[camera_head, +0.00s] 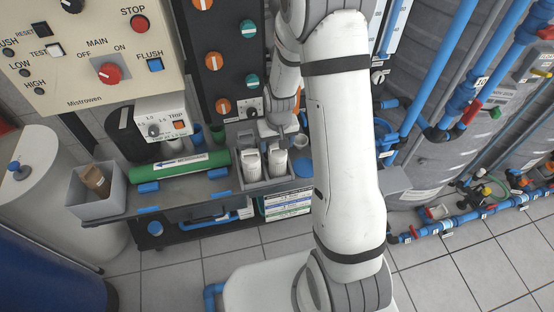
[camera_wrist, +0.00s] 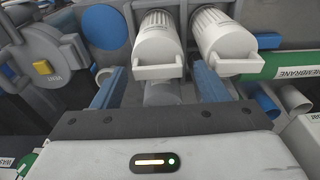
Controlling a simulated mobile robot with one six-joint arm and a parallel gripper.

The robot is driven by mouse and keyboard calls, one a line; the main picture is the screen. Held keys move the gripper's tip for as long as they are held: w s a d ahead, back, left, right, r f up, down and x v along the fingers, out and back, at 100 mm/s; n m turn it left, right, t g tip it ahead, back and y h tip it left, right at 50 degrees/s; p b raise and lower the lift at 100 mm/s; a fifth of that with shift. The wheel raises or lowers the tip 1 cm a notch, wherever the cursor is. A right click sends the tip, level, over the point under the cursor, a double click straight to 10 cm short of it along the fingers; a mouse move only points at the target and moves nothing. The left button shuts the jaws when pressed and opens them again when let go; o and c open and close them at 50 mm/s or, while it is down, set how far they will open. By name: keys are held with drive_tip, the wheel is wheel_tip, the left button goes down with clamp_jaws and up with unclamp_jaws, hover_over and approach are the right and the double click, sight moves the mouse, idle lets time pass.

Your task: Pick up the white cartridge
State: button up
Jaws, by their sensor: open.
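Two white cartridges with ribbed ends and loop handles stand side by side in a grey holder (camera_head: 292,179): one on the left (camera_head: 250,168) and one on the right (camera_head: 277,163) in the head view. In the wrist view they show as a left one (camera_wrist: 158,42) and a right one (camera_wrist: 223,40), handles toward me. My gripper (camera_wrist: 157,80) is open, its two blue fingers apart. In the picture the fingers lie on either side of the left cartridge's handle; contact cannot be told.
A green membrane tube (camera_head: 180,166) lies left of the holder and shows in the wrist view (camera_wrist: 290,63). A grey bin (camera_head: 98,198) holds a brown item. The control panel (camera_head: 90,50) stands behind.

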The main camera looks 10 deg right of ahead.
sight(277, 150)
drive_tip(key=shift+w+d+f+p, duration=0.15)
drive_tip(key=shift+f+p, duration=0.15)
drive_tip(key=shift+f, duration=0.8)
drive_tip(key=shift+w+a+f+p, duration=0.1)
drive_tip(key=shift+f+p, duration=0.15)
drive_tip(key=shift+f, duration=0.8)
drive_tip(key=shift+d, duration=0.1)
drive_tip(key=c, duration=1)
drive_tip(key=shift+r, duration=0.15)
